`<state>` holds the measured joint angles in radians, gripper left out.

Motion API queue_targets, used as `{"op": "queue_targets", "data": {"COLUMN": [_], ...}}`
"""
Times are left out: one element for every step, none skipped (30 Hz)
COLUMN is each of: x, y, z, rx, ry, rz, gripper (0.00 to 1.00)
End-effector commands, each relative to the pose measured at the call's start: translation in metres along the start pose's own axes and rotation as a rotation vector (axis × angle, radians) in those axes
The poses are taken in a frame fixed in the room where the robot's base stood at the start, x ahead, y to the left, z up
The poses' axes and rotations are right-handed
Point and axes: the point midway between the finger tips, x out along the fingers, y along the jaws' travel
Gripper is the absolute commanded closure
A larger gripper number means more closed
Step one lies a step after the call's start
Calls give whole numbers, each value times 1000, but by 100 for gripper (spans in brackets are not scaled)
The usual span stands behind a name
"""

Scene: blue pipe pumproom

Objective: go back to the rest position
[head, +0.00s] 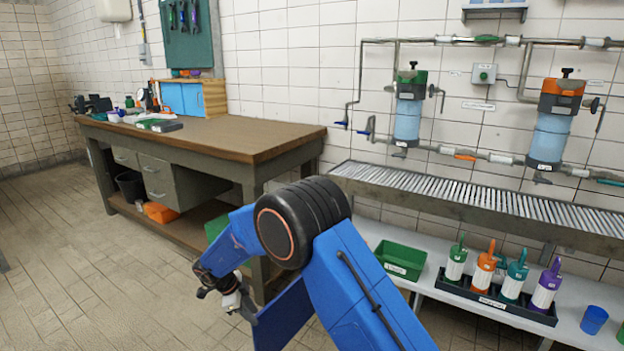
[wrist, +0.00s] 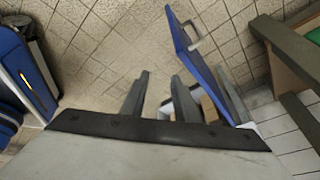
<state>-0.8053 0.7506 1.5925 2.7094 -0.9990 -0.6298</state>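My gripper (wrist: 161,80) shows in the wrist view with its two grey fingers apart. Tiled floor shows between the fingertips, and nothing is held. In the head view my blue arm rises from the bottom, bends at a black elbow joint and drops down to the left. Its wrist end hangs low in front of the workbench (head: 215,138). The fingers are too small and partly covered there to read clearly.
A metal grating ledge (head: 480,200) runs along the right wall under two blue filter housings (head: 407,118) (head: 553,130). Below it, a white shelf (head: 435,283) holds a green bin (head: 400,260), several bottles in a black tray (head: 490,299) and a blue cup (head: 594,320). Floor at left is clear.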

Motion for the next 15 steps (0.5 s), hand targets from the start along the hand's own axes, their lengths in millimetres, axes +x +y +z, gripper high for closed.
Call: {"op": "queue_targets", "data": {"x": [-5, -8, -11, -14, -17, -21, -25, -30, -36, -40, -46, -55, -63, -70, -82], "y": [-7, -11, -17, -22, -27, -33, -39, -44, -52, -58, -65, -75, -82, -89, -99], "z": [-7, -12, -18, -22, -28, -35, -41, -47, -56, -64, -72, -84, -94, -105, -120], "rx": [2, 3, 3, 4, 4, 4, 3, 3, 3, 2, 1, -2, -5, -7, -13], "ry": [-4, -7, -10, -13, -15, -20, -23, -27, -32, -35, -40, -47, -53, -58, -66], "rz": [-21, -36, -57, -72, -90, -113, -133, -153, -183, -207, -234, -274, -306, -339, -386], "gripper": [72, 72, 72, 72, 72, 72, 72, 72, 72, 72, 72, 72, 72, 72, 72]}}
